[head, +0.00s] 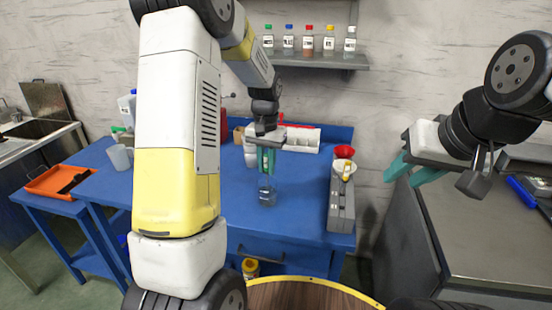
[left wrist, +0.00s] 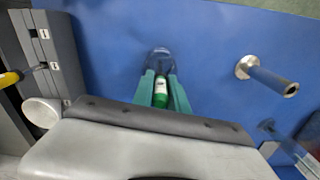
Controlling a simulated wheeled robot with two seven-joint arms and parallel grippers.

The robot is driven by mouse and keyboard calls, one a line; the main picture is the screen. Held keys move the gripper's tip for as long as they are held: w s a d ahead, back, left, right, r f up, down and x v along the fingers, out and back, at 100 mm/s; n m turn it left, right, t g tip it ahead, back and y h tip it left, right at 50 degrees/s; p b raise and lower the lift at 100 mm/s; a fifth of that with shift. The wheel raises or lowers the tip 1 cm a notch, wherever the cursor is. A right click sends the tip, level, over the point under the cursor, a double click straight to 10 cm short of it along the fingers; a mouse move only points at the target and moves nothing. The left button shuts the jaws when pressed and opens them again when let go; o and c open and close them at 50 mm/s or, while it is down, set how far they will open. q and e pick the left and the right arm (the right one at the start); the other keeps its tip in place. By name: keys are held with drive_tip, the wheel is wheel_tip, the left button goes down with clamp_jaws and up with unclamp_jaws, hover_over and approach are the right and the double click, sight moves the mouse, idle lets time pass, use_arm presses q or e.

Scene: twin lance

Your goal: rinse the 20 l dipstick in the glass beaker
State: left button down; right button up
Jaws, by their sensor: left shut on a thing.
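My left gripper (head: 267,160) is above the blue table, directly over the glass beaker (head: 267,192). In the left wrist view its teal fingers (left wrist: 161,88) are shut on a green handle with a white label, which I take as the dipstick (left wrist: 160,94). The label is too small to read. The beaker (left wrist: 160,60) shows just beyond the fingertips. The fingers hide most of the dipstick, and I cannot tell how far its lower end is inside the beaker. My right gripper (head: 412,170) is open and empty, off to the right by the grey counter.
A white tray (head: 303,140) lies behind. A metal post (left wrist: 268,75) stands on the table. The table (head: 295,225) right of the beaker is clear.

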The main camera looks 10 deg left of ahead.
idle(0.3)
use_arm(q)
drive_tip(key=shift+r, duration=5.65)
drive_tip(key=shift+r, duration=1.4)
